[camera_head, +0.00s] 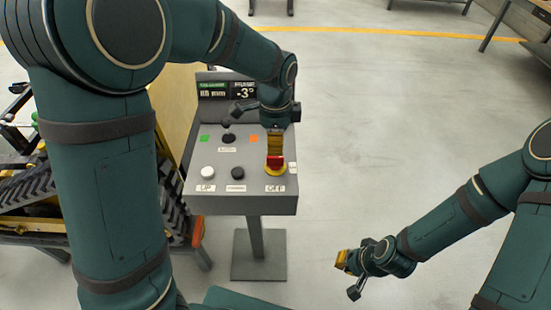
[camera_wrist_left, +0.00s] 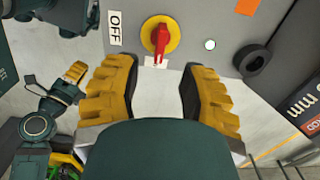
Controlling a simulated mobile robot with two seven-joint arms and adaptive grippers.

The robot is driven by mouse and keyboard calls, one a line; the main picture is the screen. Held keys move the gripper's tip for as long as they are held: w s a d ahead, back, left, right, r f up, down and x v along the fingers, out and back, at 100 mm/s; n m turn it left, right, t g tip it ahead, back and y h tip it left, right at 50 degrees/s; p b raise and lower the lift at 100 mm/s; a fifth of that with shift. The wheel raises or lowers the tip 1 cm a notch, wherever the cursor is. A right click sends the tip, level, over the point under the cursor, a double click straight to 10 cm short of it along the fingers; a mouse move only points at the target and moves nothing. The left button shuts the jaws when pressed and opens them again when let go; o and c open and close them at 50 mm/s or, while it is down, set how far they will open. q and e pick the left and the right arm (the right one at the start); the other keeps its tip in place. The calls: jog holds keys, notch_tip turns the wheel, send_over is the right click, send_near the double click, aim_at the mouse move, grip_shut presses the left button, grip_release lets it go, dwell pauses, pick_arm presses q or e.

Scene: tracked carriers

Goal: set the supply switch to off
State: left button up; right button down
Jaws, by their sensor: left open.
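The supply switch is a red handle on a round yellow plate (camera_head: 275,170) at the right of the grey console (camera_head: 240,204). The wrist view shows the switch (camera_wrist_left: 161,38) clearly. Its red handle points toward a small white label partly hidden under its tip, not toward the OFF label (camera_wrist_left: 115,27). The OFF label also shows below the switch in the head view (camera_head: 276,189). My left gripper (camera_head: 275,150) is over the switch; in the wrist view its open yellow fingers (camera_wrist_left: 158,65) stand apart, short of the handle. My right gripper (camera_head: 348,275) hangs right of the console; its opening is unclear.
The console also bears a white button (camera_head: 208,172), a black button (camera_head: 238,173), a black knob (camera_head: 228,137) and a display (camera_head: 243,90). A tracked carrier (camera_head: 30,195) stands at left, partly behind my left arm. The floor at right is clear.

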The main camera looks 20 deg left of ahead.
aim_at(275, 158)
pick_arm(q)
notch_tip(275, 158, down, 7)
jog(key=shift+f+b, duration=0.1)
jog(key=shift+b, duration=0.55)
grip_shut()
